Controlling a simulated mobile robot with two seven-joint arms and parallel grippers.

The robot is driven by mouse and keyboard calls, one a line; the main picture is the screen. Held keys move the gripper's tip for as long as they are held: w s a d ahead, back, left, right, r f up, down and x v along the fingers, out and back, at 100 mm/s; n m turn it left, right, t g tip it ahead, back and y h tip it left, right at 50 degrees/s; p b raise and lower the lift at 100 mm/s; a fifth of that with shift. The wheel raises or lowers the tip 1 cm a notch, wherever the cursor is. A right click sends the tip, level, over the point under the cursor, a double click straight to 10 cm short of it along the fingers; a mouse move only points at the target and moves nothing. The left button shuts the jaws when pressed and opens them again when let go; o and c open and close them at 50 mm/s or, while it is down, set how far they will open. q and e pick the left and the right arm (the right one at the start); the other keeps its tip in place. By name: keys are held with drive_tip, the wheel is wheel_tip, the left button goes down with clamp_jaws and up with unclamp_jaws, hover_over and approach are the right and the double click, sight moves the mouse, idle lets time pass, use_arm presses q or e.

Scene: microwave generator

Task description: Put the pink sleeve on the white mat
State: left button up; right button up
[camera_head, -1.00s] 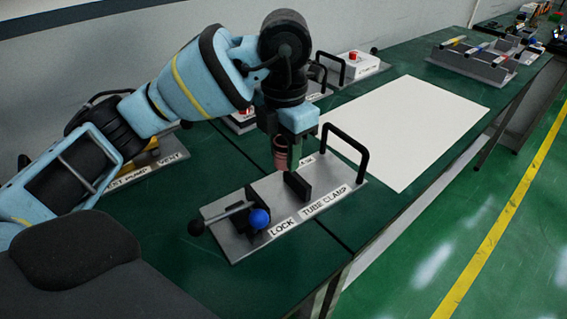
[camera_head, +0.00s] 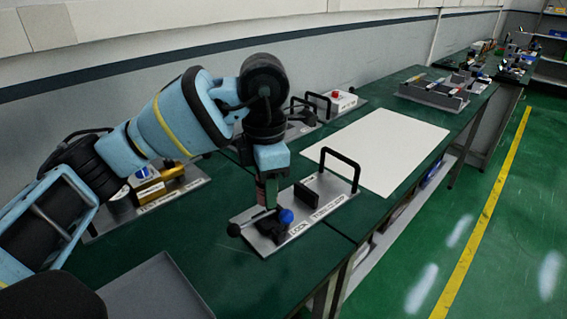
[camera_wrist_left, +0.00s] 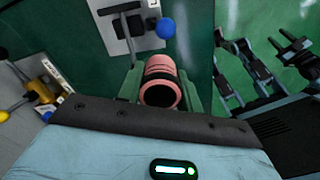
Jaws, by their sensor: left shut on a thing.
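My left gripper (camera_head: 267,197) is shut on the pink sleeve (camera_wrist_left: 160,82), a ribbed pink tube with a dark open end facing the wrist camera. The green fingers stand on both sides of it in the wrist view. In the head view the sleeve is mostly hidden by the gripper, which overlaps the lock end of the tube clamp plate (camera_head: 330,199), near the blue ball (camera_head: 286,216). I cannot tell its exact height. The white mat (camera_head: 385,150) lies flat and bare on the green bench, beyond the clamp plate.
A black arched handle (camera_head: 343,158) stands on the clamp plate toward the mat. A grey rack (camera_head: 435,94) stands beyond the mat. A plate with a brass-coloured pump (camera_head: 148,188) is at left, and a grey tray (camera_head: 155,290) is at the near edge.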

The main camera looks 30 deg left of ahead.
use_arm(q)
drive_tip(key=s+f+m+b, duration=0.1)
drive_tip(key=s+f+m, duration=0.1)
drive_tip(key=m, duration=0.5)
drive_tip(key=s+d+f+m, duration=0.1)
drive_tip(key=f+m, duration=0.4)
drive_tip(key=m, duration=0.3)
drive_tip(key=s+f+m+b, duration=0.1)
drive_tip(key=s+f+m, duration=0.1)
drive_tip(key=m, duration=0.5)
drive_tip(key=shift+s+d+f+m+b, duration=0.1)
drive_tip(key=shift+s+f+m+b, duration=0.1)
drive_tip(key=shift+f, duration=0.2)
drive_tip(key=shift+s+d+f+m+b, duration=0.1)
drive_tip(key=shift+f+m+b, duration=0.1)
drive_tip(key=shift+f, duration=0.15)
drive_tip(key=m, duration=0.2)
drive_tip(key=s+f+m, duration=0.1)
drive_tip(key=m, duration=0.1)
drive_tip(key=shift+d+f, duration=0.1)
drive_tip(key=shift+f, duration=0.05)
use_arm(e)
drive_tip(key=f, duration=0.1)
drive_tip(key=s+f, duration=0.1)
drive_tip(key=f, duration=0.1)
drive_tip(key=shift+s+a+f, duration=0.2)
drive_tip(key=shift+s, duration=0.2)
